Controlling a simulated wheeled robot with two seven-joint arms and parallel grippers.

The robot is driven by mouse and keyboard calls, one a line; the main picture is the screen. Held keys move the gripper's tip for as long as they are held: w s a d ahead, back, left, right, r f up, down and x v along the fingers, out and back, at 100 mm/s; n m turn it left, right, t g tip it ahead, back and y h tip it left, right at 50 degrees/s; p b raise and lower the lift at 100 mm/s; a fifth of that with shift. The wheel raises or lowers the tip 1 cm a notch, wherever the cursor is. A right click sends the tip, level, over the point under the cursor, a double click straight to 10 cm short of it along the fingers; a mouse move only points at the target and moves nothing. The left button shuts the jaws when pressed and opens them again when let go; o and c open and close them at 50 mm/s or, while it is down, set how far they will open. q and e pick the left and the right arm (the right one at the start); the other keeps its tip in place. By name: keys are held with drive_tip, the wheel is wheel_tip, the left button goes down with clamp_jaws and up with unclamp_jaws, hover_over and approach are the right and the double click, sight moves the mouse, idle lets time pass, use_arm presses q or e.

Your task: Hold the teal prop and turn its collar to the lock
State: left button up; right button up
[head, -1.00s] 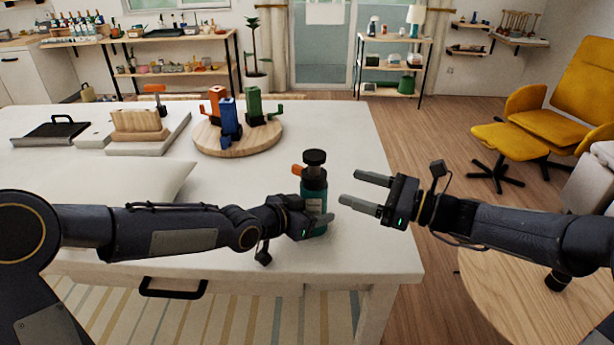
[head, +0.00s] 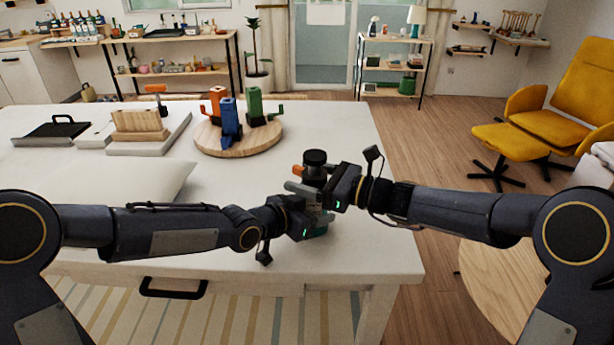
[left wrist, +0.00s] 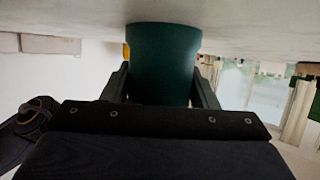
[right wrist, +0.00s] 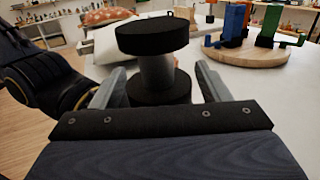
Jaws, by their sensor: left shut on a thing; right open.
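The teal prop stands upright near the table's right edge; its teal body (left wrist: 165,62) fills the left wrist view, and its lower part shows in the head view (head: 321,229). It has a black cap (right wrist: 152,36), a grey neck (right wrist: 155,74), a black collar (right wrist: 158,91) below the neck and an orange knob (head: 297,170) on its left. My left gripper (head: 325,217) is shut on the teal body. My right gripper (head: 306,189) is open, its fingers on either side of the neck and collar, with gaps showing. It hides most of the prop's middle in the head view.
A round wooden board (head: 262,140) with orange, blue and green props stands behind on the white table (head: 260,184). A white cushion (head: 120,183) lies at left, behind my left arm. A round wooden table (head: 487,290) is at lower right.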

drive_tip(key=c, duration=1)
drive_tip(key=shift+o, duration=0.2)
drive_tip(key=shift+m+t, duration=0.3)
drive_tip(key=shift+t, duration=0.1)
drive_tip(key=shift+w+d+r+m+t+h, duration=0.1)
drive_tip(key=shift+w+m+t+h, duration=0.05)
drive_tip(key=shift+m+t+h, duration=1.2)
drive_tip(key=shift+w+m+t+h, duration=0.15)
drive_tip(key=shift+m+t+h, duration=0.85)
drive_tip(key=shift+t, duration=0.55)
drive_tip(key=shift+m+t+h, duration=0.25)
drive_tip(key=shift+t+h, duration=0.05)
drive_tip(key=shift+h, duration=0.15)
drive_tip(key=shift+d, duration=0.15)
drive_tip(key=o, duration=1)
drive_tip(key=shift+c, duration=0.2)
